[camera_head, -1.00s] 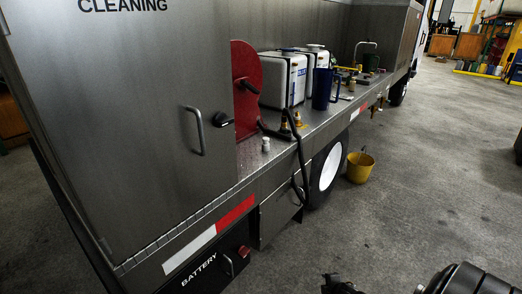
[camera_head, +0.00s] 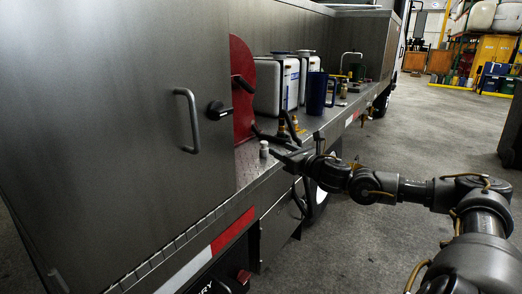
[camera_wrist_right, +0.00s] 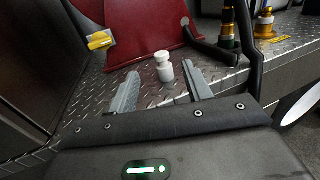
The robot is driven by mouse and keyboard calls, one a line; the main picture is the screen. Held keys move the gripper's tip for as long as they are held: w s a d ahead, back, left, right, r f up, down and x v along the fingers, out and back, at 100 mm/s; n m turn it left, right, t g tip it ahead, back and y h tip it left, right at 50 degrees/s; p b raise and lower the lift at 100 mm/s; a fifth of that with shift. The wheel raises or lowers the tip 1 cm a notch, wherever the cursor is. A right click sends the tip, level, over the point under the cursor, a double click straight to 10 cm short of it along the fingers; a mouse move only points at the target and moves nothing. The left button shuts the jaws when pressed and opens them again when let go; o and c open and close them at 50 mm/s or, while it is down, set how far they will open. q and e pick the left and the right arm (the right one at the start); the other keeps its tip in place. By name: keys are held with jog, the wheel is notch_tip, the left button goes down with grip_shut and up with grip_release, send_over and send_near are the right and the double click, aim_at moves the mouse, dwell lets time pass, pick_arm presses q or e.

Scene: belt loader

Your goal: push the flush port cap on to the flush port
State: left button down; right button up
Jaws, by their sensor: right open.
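A small white fitting with a rounded top, which looks like the flush port with its cap, stands upright on the diamond-plate deck near its front edge (camera_head: 264,149). In the right wrist view the white cap (camera_wrist_right: 163,56) sits over a pale stub (camera_wrist_right: 166,74); I cannot tell whether it is fully seated. My right gripper (camera_head: 279,154) is open and empty, just right of the fitting in the head view. In the wrist view its fingers (camera_wrist_right: 161,72) point at the fitting, which shows just beyond and between the fingertips. My left gripper is out of view.
A red reel plate (camera_head: 241,90) stands behind the fitting. Brass fittings (camera_wrist_right: 265,24) and a dark hose (camera_wrist_right: 251,45) lie to the right. White tanks (camera_head: 275,85) and a blue jug (camera_head: 317,94) stand farther along the deck. A cabinet door handle (camera_head: 189,120) juts out at left.

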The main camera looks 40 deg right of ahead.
aim_at(264, 141)
jog(key=w+p, duration=0.1)
jog(key=w, duration=0.3)
jog(key=shift+d, duration=0.2)
jog(key=shift+w+a+f, duration=0.1)
jog(key=shift+w, duration=0.4)
jog(key=shift+w+f+p, duration=0.15)
jog(key=shift+w+p, duration=0.2)
jog(key=shift+w, duration=0.95)
jog(key=shift+w+f+p, duration=0.1)
jog(key=shift+w+p, duration=0.25)
jog(key=shift+w, duration=0.95)
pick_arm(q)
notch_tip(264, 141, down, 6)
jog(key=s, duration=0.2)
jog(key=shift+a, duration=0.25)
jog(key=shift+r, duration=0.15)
pick_arm(e)
jog(key=shift+c, duration=0.2)
jog(key=c, duration=1)
